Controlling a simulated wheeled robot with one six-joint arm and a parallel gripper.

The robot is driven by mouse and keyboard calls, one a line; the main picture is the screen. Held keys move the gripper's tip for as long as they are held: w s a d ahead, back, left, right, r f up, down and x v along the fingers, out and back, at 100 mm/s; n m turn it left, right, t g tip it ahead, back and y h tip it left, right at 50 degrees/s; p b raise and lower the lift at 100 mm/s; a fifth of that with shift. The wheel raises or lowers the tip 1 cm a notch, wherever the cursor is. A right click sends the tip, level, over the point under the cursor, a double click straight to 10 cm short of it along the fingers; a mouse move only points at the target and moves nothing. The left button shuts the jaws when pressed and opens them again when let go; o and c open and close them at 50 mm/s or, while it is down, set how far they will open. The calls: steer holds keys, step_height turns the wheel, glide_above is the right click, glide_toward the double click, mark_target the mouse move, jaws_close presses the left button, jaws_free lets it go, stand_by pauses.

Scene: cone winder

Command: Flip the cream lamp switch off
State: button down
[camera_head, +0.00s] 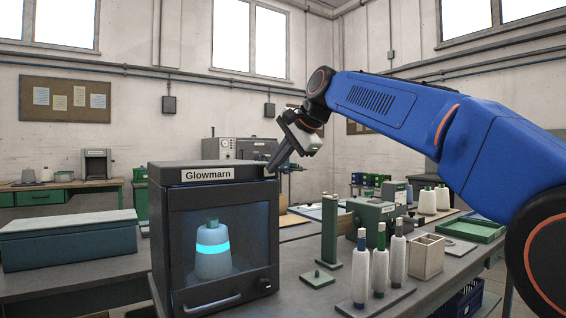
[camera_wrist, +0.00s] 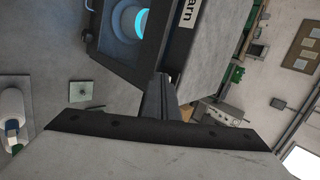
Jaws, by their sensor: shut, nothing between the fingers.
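The dark Glowmarn cabinet (camera_head: 162,235) stands on the bench, its name on a pale label (camera_head: 207,174). Behind its front window, a pale cone with a glowing cyan band (camera_head: 212,249) is lit; the glow also shows in the wrist view (camera_wrist: 141,24). My gripper (camera_head: 271,168) is shut and empty, its tips at the cabinet's upper right front corner. In the wrist view the shut fingers (camera_wrist: 158,82) point at the cabinet edge beside the label; I cannot tell whether they touch. I cannot make out a cream switch; the fingers may hide it.
White bobbins (camera_head: 360,277) stand on a dark board right of the cabinet, near a green post (camera_head: 329,235) and a wooden box (camera_head: 427,257). A blue-grey case (camera_head: 70,240) lies to the left.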

steer(key=shift+w+a, duration=0.25)
steer(key=shift+w+a+m, duration=0.15)
steer(key=shift+a+m, duration=0.15)
steer(key=shift+m, duration=0.1)
steer(key=shift+d, duration=0.15)
steer(key=shift+w+d, duration=0.3)
steer(key=shift+d, duration=0.35)
steer(key=shift+s+d, duration=0.1)
